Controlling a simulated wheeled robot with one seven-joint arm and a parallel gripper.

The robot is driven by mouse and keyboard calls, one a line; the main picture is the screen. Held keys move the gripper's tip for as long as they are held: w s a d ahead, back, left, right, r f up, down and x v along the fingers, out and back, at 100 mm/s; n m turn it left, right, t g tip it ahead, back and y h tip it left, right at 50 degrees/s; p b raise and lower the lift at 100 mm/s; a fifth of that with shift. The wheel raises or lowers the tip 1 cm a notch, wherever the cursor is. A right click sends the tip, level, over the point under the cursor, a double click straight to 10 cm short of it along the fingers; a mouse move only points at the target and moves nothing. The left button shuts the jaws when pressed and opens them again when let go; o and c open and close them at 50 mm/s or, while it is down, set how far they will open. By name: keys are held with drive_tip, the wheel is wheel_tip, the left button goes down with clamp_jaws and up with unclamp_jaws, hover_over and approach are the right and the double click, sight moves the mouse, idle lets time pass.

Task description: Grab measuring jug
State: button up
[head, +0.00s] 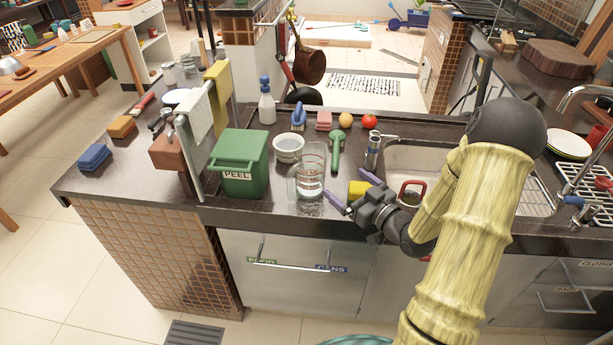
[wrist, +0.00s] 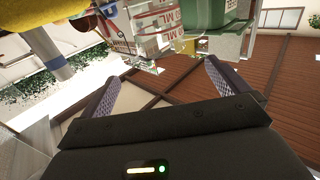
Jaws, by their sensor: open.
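The measuring jug (head: 309,172) is clear with red markings and stands upright near the front edge of the dark counter, right of the green PEEL bin (head: 240,163). My gripper (head: 352,189) is just right of the jug, its purple fingers spread and pointing left towards it. In the wrist view the jug (wrist: 155,30) shows at the top, beyond the fingertips of my gripper (wrist: 161,74). Nothing is between the fingers, and the jug appears apart from them.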

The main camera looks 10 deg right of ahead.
sight(322, 164)
drive_tip(key=p+x, duration=0.2)
drive_tip(key=x, duration=0.7)
drive_tip(key=shift+w+a, duration=0.2)
drive_tip(key=shift+w, duration=0.1)
drive_tip(key=shift+p+x, duration=1.1)
drive_tip(key=shift+x, duration=1.5)
drive_tip(key=shift+a+f, duration=0.1)
drive_tip(key=shift+a, duration=0.05)
drive_tip(key=c, duration=1.3)
drive_tip(key=shift+o, duration=0.2)
